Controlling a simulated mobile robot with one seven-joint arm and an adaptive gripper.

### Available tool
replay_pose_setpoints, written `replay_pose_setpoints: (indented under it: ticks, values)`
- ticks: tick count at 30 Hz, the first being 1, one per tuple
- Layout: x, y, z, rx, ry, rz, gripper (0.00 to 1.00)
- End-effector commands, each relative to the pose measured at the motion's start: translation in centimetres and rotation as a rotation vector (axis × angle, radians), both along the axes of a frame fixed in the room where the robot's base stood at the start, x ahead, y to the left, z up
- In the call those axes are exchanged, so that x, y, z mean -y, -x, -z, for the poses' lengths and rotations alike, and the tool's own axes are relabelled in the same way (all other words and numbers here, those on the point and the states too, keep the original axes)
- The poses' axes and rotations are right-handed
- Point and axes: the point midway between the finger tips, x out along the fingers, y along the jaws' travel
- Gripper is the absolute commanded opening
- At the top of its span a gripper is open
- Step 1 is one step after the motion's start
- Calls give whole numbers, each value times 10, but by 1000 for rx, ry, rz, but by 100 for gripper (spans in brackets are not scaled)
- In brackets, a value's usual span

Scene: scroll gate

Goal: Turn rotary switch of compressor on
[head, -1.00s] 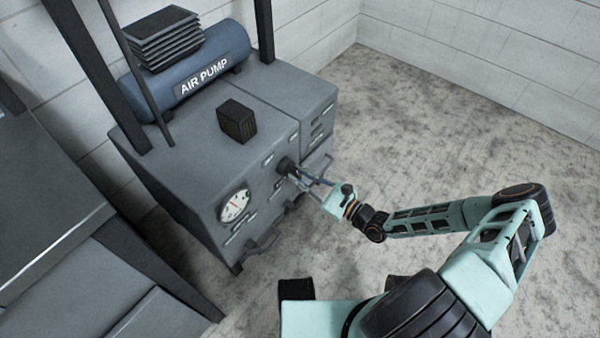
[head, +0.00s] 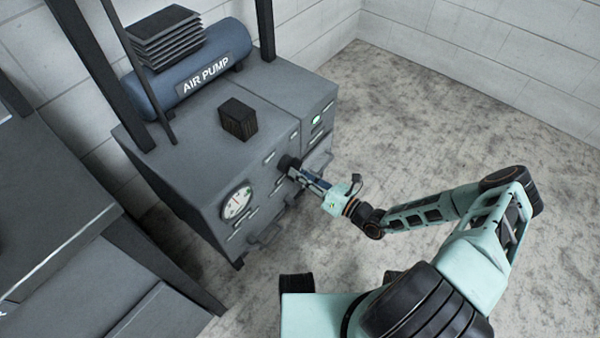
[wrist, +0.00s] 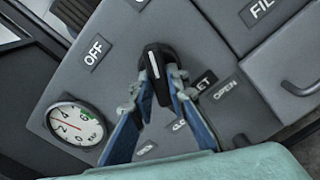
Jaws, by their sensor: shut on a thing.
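The compressor is a grey cabinet (head: 200,150) with a blue tank marked AIR PUMP (head: 205,75) on top. Its rotary switch is a black knob (head: 288,163) on the front panel. In the wrist view the knob (wrist: 157,60) shows a white pointer line, near upright in the picture, with an OFF label (wrist: 95,49) to its left. My gripper (head: 298,174) is shut on the knob, with one blue finger on each side in the wrist view (wrist: 161,82). The fingers hide part of the panel and its labels.
A round gauge (head: 237,203) sits on the panel left of the switch; it also shows in the wrist view (wrist: 74,124). Panel handles (head: 264,237) stick out below. A grey bench (head: 60,235) stands at left. The floor (head: 420,120) at right is clear.

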Motion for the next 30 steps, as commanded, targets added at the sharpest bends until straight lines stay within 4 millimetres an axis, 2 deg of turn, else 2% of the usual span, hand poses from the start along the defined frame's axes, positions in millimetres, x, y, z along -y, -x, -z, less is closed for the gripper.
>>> replay_pose_setpoints:
  ticks: [9,22,23,24,27,30]
  values:
    - [-1,0,0,-65,-48,-1,0]
    - [-1,0,0,-71,-55,-1,0]
    - [-1,0,0,-72,-54,-1,16]
    - [-1,0,0,-71,-55,-1,21]
    - [-1,0,0,-71,-54,-1,32]
    - [-1,0,0,-70,-53,-1,32]
